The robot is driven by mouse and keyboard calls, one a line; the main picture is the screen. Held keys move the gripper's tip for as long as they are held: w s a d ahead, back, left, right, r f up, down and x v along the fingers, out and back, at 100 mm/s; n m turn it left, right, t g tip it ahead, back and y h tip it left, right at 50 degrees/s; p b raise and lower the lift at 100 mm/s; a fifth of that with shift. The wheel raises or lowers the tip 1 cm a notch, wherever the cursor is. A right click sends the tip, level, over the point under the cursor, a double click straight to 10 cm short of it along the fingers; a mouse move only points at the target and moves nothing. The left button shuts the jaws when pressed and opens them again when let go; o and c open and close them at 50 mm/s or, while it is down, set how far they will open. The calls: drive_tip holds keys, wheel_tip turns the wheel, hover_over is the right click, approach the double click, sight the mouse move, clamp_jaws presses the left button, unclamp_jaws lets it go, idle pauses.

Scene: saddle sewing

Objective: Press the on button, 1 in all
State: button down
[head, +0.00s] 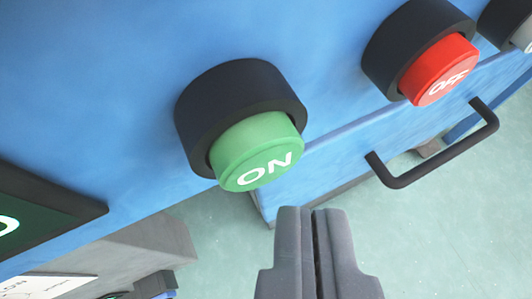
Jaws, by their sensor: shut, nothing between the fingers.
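The green ON button (257,151) sits in a black round collar (228,98) on a blue panel, near the middle of the head view. Its face with white letters points toward the lower right. My gripper (312,210) is shut and empty, just below and slightly right of the ON button in the picture. A gap shows between the fingertips and the button, so they look apart. The button stands out of its collar.
A red OFF button (438,70) in a black collar is at the upper right, with a grey button (523,34) beyond it. A black handle (437,158) juts out at right. A dark panel (45,205) is at left. Pale green floor (440,230) shows below.

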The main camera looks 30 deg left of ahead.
drive_tip(key=shift+a, duration=0.1)
drive_tip(key=shift+w+a, duration=0.2)
drive_tip(key=shift+a, duration=0.05)
